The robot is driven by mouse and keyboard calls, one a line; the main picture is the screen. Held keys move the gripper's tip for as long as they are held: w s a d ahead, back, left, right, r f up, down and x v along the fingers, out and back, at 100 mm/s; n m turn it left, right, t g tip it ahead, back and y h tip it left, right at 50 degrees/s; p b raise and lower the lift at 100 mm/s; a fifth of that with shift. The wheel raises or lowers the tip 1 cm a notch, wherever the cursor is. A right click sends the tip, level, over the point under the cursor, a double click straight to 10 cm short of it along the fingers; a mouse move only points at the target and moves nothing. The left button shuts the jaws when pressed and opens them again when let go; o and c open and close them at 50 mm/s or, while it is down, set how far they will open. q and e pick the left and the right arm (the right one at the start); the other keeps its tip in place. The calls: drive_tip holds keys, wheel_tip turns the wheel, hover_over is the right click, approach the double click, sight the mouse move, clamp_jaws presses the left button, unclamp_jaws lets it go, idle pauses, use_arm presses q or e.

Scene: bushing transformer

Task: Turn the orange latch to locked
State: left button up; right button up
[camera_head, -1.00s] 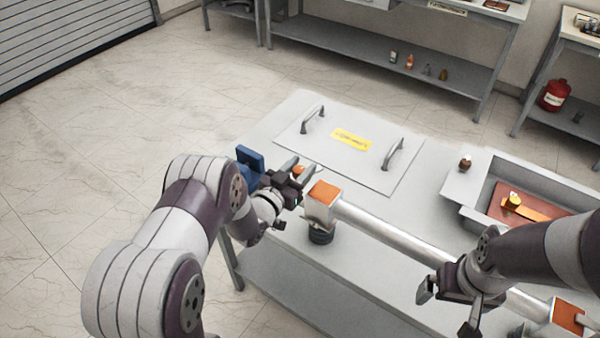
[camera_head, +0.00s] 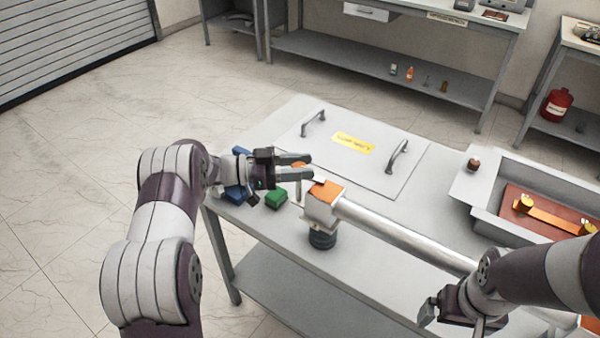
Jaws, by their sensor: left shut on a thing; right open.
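A small orange piece (camera_head: 299,165), which looks like the orange latch, sits at my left gripper near the left end of the metal bar. My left gripper (camera_head: 298,171) points right and is shut on it; the fingers hide part of it, so its turn angle cannot be told. A thin pale stem shows just below the fingers. My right gripper (camera_head: 455,318) is open at the lower right, over or beside the bar, and appears empty.
A silver bar (camera_head: 405,237) runs from an orange-topped block (camera_head: 322,205) to the lower right. A green block (camera_head: 276,197) and a blue block (camera_head: 236,193) lie left of it. Behind are a lid with two handles (camera_head: 350,165) and a tray (camera_head: 483,210) with an orange bar.

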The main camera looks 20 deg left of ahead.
use_arm(q)
drive_tip(key=shift+m+g+h+b, duration=0.4)
drive_tip(key=shift+m+g+b, duration=0.3)
drive_tip(key=shift+m+g, duration=0.6)
drive_tip(key=shift+r+g, duration=0.1)
drive_tip(key=shift+g, duration=0.4)
drive_tip(key=o, duration=0.9)
drive_tip(key=shift+o, duration=0.2)
